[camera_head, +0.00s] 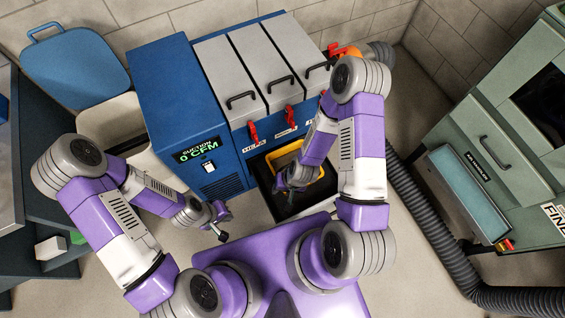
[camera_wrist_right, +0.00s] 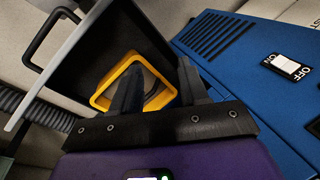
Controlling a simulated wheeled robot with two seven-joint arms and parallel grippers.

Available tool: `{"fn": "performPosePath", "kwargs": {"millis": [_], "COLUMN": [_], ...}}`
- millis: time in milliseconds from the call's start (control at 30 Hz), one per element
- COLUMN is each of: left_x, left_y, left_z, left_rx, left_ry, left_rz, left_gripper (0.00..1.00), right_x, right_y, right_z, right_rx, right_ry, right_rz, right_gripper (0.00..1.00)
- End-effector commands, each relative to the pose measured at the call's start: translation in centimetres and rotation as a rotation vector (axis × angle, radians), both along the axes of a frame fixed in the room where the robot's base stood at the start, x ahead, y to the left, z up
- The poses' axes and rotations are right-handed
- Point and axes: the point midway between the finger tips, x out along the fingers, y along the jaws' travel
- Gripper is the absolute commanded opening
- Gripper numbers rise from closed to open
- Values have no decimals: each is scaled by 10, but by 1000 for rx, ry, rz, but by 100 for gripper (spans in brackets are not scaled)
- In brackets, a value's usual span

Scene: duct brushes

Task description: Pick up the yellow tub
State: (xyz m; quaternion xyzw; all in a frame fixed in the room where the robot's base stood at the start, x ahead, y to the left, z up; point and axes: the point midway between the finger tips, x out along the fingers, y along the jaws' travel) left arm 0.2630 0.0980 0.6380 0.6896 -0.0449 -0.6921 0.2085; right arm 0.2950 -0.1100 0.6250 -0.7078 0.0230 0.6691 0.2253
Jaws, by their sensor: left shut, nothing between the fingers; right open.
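The yellow tub (camera_head: 283,150) sits inside the open black drawer (camera_head: 264,186) at the bottom of the blue cabinet, partly hidden by my right arm. In the right wrist view its yellow rim (camera_wrist_right: 101,91) and dark inside show past my fingers. My right gripper (camera_head: 291,187) is over the drawer at the tub; in the wrist view its fingers (camera_wrist_right: 158,80) are apart, with the left finger in front of the tub's rim. I cannot tell whether it touches the tub. My left gripper (camera_head: 221,233) is shut and empty, left of the drawer and away from the tub.
The blue suction cabinet (camera_head: 172,95), with grey handled panels (camera_head: 265,60) and red latches, stands behind the drawer. A ribbed grey hose (camera_head: 430,220) runs along the floor to the right, near a green cabinet (camera_head: 500,150). A blue-lidded bin (camera_head: 75,68) stands at the left.

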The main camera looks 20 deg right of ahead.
Motion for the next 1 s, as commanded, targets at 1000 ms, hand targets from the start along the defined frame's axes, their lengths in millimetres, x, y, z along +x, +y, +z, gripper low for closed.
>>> {"fn": "performPosePath", "kwargs": {"millis": [1000], "left_x": [0], "left_y": [0], "left_z": [-8], "left_rx": [0], "left_ry": [1], "left_rz": [-1], "left_gripper": [0], "right_x": [151], "right_y": [-77], "right_z": [-60], "right_rx": [-515], "right_ry": [-14], "right_rz": [-1110], "right_gripper": [44]}}
